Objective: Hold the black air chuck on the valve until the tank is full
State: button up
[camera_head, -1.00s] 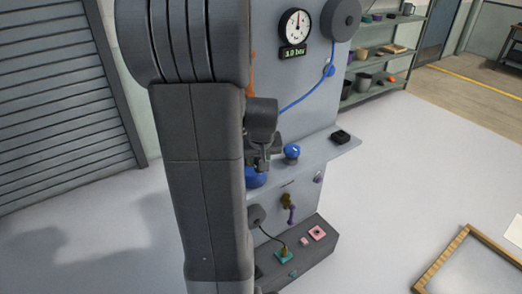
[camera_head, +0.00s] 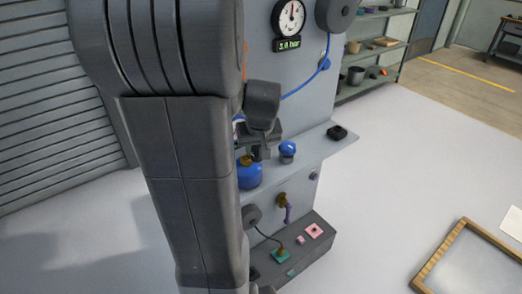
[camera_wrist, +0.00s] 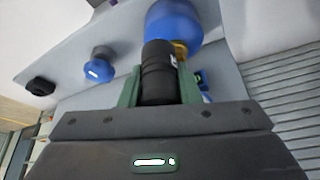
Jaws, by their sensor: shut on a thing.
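My gripper (camera_wrist: 158,92) is shut on the black air chuck (camera_wrist: 157,72), a dark cylinder between its green fingers. In the head view my gripper (camera_head: 259,150) is just above and beside the blue tank (camera_head: 249,176) on the grey shelf. The tank (camera_wrist: 173,20) lies beyond the chuck in the wrist view. A brass valve (camera_wrist: 181,50) shows right beside the chuck; I cannot tell whether the chuck is seated on it. The valve also shows in the head view (camera_head: 246,160). The round gauge (camera_head: 289,18) has a green display (camera_head: 288,44), apparently reading 3.0 bar.
A blue domed object (camera_head: 287,149) and a small black object (camera_head: 337,132) stand right of the tank on the shelf. A blue hose (camera_head: 305,87) runs along the panel. A lower grey box (camera_head: 306,254) holds small coloured parts.

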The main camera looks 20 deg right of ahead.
jog(key=shift+w+a+f, duration=0.1)
jog(key=shift+w+a, duration=0.25)
jog(key=shift+w, duration=0.6)
jog(key=shift+w+a+f, duration=0.1)
jog(key=shift+w+a, duration=0.25)
jog(key=shift+w, duration=0.55)
jog(key=shift+w+a+f, duration=0.1)
jog(key=shift+w+a, duration=0.25)
jog(key=shift+w, duration=0.6)
jog(key=shift+f+b, duration=0.35)
jog(key=shift+f, duration=0.25)
jog(key=shift+s+f+b, duration=0.1)
jog(key=shift+f+b, duration=0.6)
jog(key=shift+f, duration=0.05)
jog(key=shift+s+f, duration=0.2)
jog(key=shift+f, duration=0.05)
dwell(3.6)
